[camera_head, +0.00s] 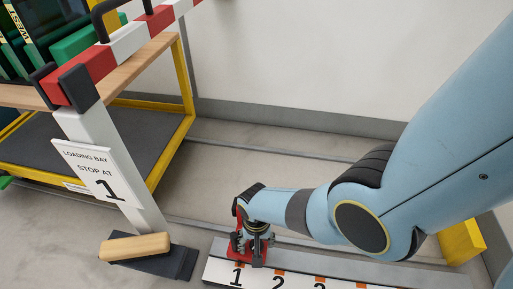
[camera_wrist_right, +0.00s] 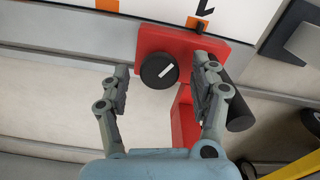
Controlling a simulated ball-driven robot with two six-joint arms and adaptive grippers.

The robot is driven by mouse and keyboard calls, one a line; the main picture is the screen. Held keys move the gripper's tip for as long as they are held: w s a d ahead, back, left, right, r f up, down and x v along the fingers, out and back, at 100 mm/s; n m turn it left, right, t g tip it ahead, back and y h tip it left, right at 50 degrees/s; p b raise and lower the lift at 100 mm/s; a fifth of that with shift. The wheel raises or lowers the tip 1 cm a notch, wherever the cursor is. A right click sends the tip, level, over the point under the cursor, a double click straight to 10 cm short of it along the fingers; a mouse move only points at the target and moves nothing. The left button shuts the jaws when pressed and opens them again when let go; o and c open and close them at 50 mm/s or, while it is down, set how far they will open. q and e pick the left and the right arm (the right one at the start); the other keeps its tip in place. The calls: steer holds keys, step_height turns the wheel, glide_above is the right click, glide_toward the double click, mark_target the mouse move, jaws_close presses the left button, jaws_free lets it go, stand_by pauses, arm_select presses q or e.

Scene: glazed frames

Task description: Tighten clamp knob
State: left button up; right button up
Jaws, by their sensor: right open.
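A red clamp (camera_wrist_right: 192,45) sits at the edge of a white numbered strip in the right wrist view. In the head view the red clamp (camera_head: 238,245) is at the number 1 end of the strip (camera_head: 262,278). My right gripper (camera_head: 259,238) is over it and hides the knob. My left gripper is not in view.
A white post with a "Loading bay stop at 1" sign (camera_head: 99,172) and red-white barrier (camera_head: 128,42) stands left. A wooden block (camera_head: 134,247) lies at its foot. A yellow-framed cart (camera_head: 184,85) is behind. Bare floor lies between the cart and strip.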

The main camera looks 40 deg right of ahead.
step_height(320, 180, up, 12)
steer(key=shift+f, duration=0.15)
stand_by(0.4)
steer(key=shift+s, duration=0.1)
stand_by(0.3)
